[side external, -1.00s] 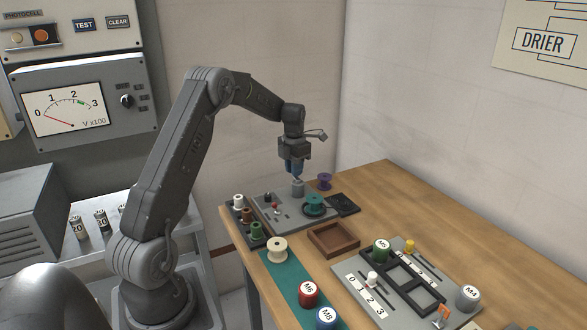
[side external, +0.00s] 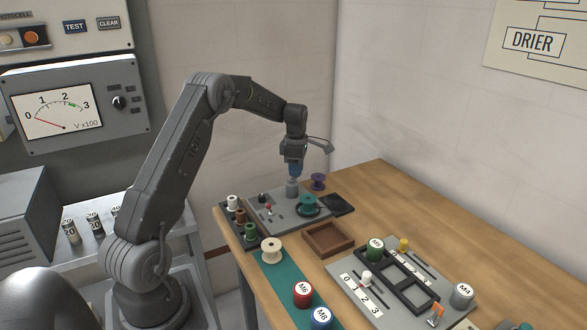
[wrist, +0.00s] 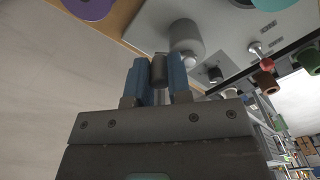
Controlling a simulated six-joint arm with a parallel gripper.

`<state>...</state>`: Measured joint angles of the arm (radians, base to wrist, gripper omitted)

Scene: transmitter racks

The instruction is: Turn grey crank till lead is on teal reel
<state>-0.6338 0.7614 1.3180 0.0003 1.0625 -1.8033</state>
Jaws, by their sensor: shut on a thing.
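The teal reel (side external: 308,203) stands on the grey winder plate (side external: 274,213) in the side view, and its edge shows at the top of the wrist view (wrist: 272,3). The grey crank's drum-like body (side external: 292,189) is behind and left of the reel; it is also in the wrist view (wrist: 186,38). My gripper (wrist: 160,82) is shut on the crank's dark grey handle (wrist: 159,67), held between the blue fingers. In the side view my gripper (side external: 295,171) points down over the crank. I cannot make out the lead.
A purple reel (side external: 318,181) and a black pad (side external: 337,204) are close behind and right.

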